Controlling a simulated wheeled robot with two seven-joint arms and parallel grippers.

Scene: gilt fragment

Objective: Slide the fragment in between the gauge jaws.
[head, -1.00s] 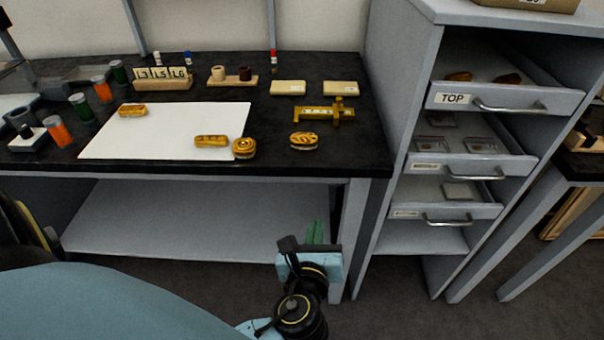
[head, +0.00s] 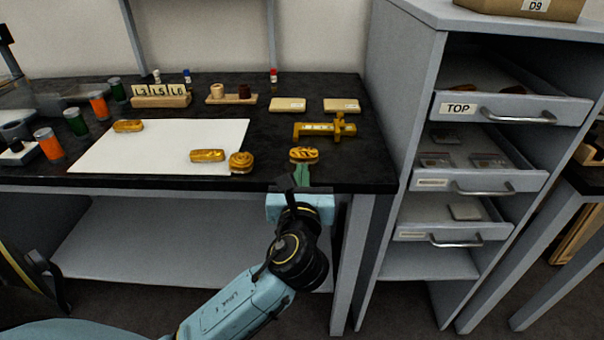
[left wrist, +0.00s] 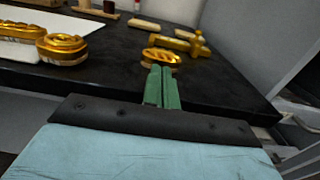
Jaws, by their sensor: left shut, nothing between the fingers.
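A gilt oval fragment (head: 304,154) with a carved top lies on the black bench near its front edge. It also shows in the left wrist view (left wrist: 160,55). My left gripper (head: 302,173), with green fingers, is shut and empty at the front edge. Its fingertips (left wrist: 161,70) point at the fragment from the near side; whether they touch it I cannot tell. My right gripper is not in view.
A white sheet (head: 165,138) bears other gilt pieces, among them a long one (head: 207,156) and a round one (head: 241,162) at its right edge. Pale blocks (head: 288,104), a tile rack (head: 160,101) and jars stand behind and left. A drawer cabinet (head: 415,100) stands at right.

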